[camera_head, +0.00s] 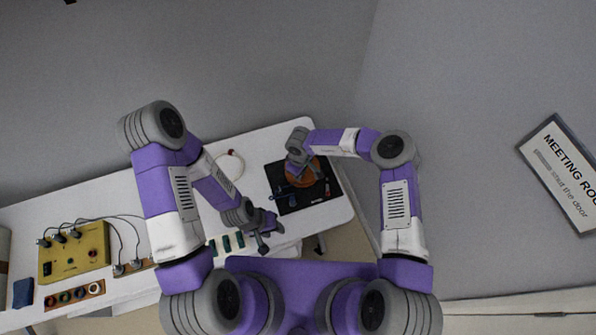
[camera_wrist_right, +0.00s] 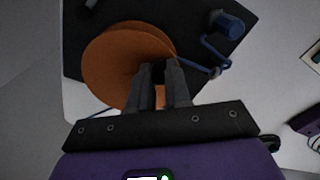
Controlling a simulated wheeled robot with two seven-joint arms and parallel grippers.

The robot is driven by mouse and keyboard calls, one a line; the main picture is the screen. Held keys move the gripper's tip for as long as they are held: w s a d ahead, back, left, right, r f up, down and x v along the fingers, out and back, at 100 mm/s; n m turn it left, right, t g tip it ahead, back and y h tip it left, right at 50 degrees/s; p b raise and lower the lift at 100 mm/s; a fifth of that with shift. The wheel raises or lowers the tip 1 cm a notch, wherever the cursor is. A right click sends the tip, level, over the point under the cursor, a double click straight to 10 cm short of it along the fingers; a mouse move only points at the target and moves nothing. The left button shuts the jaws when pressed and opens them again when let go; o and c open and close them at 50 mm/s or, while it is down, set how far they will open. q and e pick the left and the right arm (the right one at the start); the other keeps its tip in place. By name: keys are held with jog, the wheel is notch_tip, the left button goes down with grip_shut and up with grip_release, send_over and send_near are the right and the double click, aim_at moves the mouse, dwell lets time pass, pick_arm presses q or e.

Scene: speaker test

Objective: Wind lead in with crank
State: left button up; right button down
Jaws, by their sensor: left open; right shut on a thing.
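The orange cable reel (camera_head: 316,170) stands on a black mat (camera_head: 290,205) at the table's right end. In the right wrist view, the reel (camera_wrist_right: 108,65) fills the upper left. Its blue crank (camera_wrist_right: 207,46) with a thick knob sticks out to the right; the crank (camera_head: 283,194) also shows in the head view. My right gripper (camera_wrist_right: 160,75) is closed at the reel, with a dark part between its fingertips; I take this as part of the reel. My left gripper (camera_head: 271,224) is open and empty, below and left of the crank, apart from it. The lead cannot be made out clearly.
A yellow box (camera_head: 75,252) with leads stands on the white table (camera_head: 120,195) at the left. A strip with colored rings (camera_head: 75,295) and a dark blue block (camera_head: 23,292) are nearby. Several green pieces (camera_head: 226,243) lie near my left gripper. A pale loop (camera_head: 231,160) lies behind.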

dwell(0.5)
jog(key=c, duration=1.1)
grip_release()
jog(key=shift+r, duration=0.1)
notch_tip(320, 180, up, 8)
jog(key=shift+f, duration=0.25)
